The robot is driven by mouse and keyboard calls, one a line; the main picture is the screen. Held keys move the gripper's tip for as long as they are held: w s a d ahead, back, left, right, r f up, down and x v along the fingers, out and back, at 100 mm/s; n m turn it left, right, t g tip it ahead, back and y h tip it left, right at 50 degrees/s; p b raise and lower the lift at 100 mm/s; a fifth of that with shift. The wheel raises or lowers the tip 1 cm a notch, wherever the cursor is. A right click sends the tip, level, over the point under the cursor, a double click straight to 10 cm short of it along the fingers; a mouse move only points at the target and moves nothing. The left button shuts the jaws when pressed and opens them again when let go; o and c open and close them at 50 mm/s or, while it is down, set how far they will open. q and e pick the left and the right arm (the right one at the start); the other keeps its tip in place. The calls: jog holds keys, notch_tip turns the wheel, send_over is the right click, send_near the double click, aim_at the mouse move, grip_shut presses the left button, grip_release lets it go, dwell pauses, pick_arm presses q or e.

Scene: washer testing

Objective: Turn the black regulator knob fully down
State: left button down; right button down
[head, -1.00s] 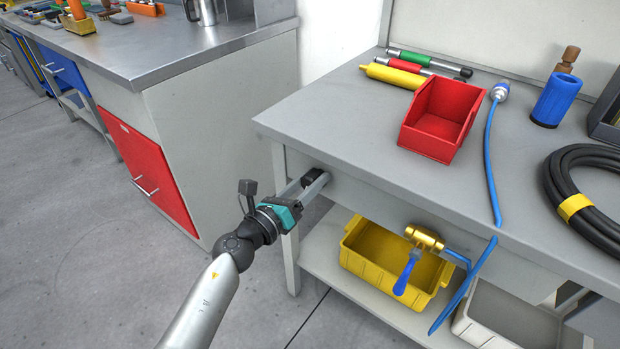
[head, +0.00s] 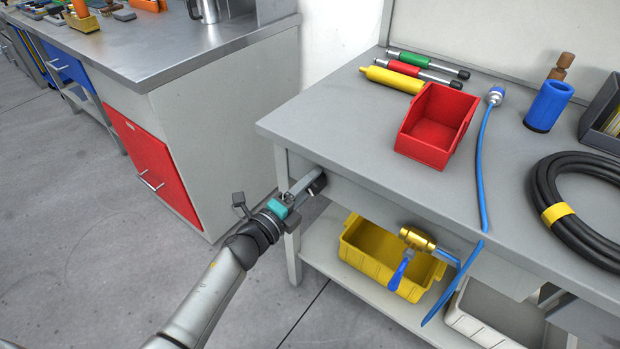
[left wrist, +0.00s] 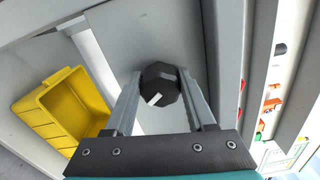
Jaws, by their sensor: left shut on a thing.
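The black regulator knob (left wrist: 161,84) sits on the grey front panel under the workbench top. In the left wrist view it is between the two fingers of my left gripper (left wrist: 163,92), and a white mark shows on its face, pointing to the lower left. In the head view my left gripper (head: 306,182) reaches the bench's front left corner, rolled over, and is shut on the knob. Its fingers hide most of the knob (head: 319,183) there. My right gripper is not in view.
A yellow bin (head: 374,265) stands on the lower shelf. A brass valve with a blue handle (head: 417,239) and a blue hose (head: 484,170) hang near the bench front. A red bin (head: 421,146) and coiled black hose (head: 547,182) are on top. Floor left of the bench is clear.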

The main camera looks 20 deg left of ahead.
pick_arm(q)
jog(key=n+p, duration=0.2)
jog(key=n, duration=0.3)
jog(key=shift+n, duration=0.3)
jog(key=shift+f+n+p, duration=0.1)
jog(key=shift+n+p, duration=0.55)
jog(key=shift+n, duration=0.55)
jog(key=shift+f+n+p, duration=0.1)
jog(key=shift+n+p, duration=0.35)
jog(key=shift+n, duration=1.05)
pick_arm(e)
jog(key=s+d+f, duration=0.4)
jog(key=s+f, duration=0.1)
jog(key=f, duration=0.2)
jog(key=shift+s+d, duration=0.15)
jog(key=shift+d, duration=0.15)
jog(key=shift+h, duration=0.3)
pick_arm(q)
jog(key=shift+c, duration=1.1)
grip_release()
